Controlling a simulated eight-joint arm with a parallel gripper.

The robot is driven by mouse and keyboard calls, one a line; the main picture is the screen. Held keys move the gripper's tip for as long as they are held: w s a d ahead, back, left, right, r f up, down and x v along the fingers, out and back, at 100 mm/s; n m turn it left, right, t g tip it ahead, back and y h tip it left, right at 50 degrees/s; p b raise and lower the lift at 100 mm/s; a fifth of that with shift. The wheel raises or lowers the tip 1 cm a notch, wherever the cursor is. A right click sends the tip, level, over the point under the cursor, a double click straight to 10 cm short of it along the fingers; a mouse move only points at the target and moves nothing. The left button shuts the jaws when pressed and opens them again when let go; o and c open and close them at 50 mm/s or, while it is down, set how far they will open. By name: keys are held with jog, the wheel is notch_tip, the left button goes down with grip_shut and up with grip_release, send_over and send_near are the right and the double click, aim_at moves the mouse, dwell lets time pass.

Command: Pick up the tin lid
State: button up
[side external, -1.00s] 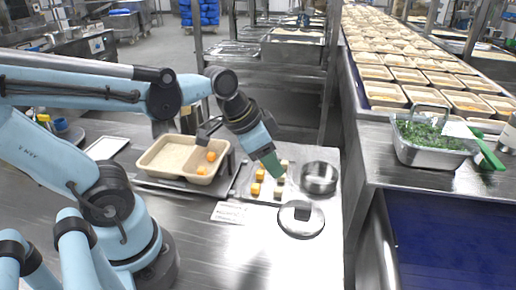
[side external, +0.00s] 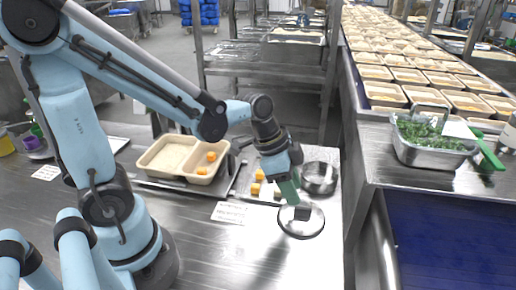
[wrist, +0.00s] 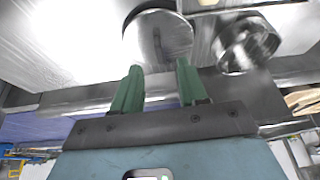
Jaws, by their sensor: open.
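The tin lid (side external: 312,229) is a round, shiny metal disc with a dark knob on top. It lies flat on the steel table, in front of the open metal tin (side external: 320,180). My gripper (side external: 293,200) has green fingers and is tilted down just above the lid's back edge. In the wrist view, my gripper's fingers (wrist: 160,68) are apart with nothing between them. The lid (wrist: 145,48) shows just beyond the fingertips there, with the tin (wrist: 240,58) to its right. I cannot tell from the views whether a fingertip touches the knob.
A beige two-part tray (side external: 160,168) with orange cubes stands at left. The front of the table is clear.

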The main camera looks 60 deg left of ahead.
aim_at(302, 208)
jog(key=shift+x, duration=2.85)
jog(key=shift+w+d, duration=0.1)
jog(key=shift+d, duration=0.05)
jog(key=shift+r, duration=0.1)
grip_shut()
